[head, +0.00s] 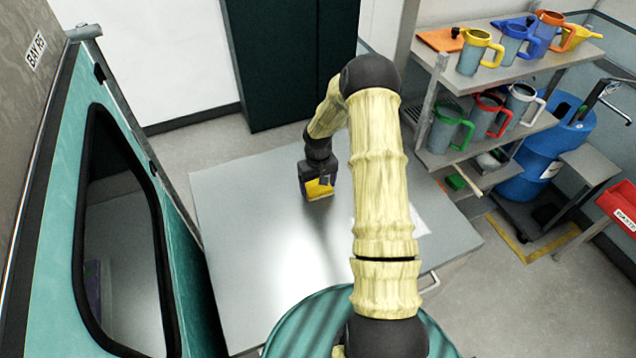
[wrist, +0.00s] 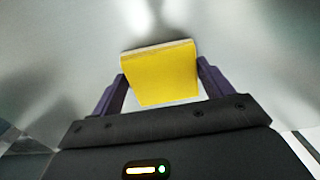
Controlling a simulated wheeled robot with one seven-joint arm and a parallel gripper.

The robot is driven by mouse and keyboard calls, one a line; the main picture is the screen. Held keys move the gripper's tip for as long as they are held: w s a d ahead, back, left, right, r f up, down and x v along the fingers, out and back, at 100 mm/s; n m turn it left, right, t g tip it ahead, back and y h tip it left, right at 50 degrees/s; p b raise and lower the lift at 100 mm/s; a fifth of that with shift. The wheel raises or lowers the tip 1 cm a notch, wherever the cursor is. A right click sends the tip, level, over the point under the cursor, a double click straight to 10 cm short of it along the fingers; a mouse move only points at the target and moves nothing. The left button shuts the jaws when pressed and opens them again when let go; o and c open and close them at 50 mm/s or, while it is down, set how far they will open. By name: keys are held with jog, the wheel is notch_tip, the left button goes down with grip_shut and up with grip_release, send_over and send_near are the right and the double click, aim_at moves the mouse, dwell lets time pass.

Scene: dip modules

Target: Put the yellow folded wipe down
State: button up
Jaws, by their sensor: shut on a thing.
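The yellow folded wipe (wrist: 162,75) is a small, flat yellow block with a pale edge. It sits between the two dark purple fingers of my gripper (wrist: 160,88) in the wrist view. In the head view the wipe (head: 319,189) shows under my gripper (head: 318,183), over the grey metal table (head: 240,220). My gripper is shut on the wipe. I cannot tell whether the wipe touches the table top.
The table top around my gripper is mostly bare, with a white sheet (head: 419,222) at its right, partly behind my arm. A shelf rack (head: 470,150) with several coloured-handled jugs stands to the right. A teal door panel (head: 65,230) borders the left.

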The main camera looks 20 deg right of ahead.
aim_at(318, 185)
jog(key=shift+f, duration=0.2)
jog(key=o, duration=0.9)
jog(key=shift+c, duration=0.2)
jog(key=shift+r, duration=0.15)
notch_tip(318, 185, up, 12)
jog(key=b, duration=0.4)
jog(key=shift+b, duration=0.4)
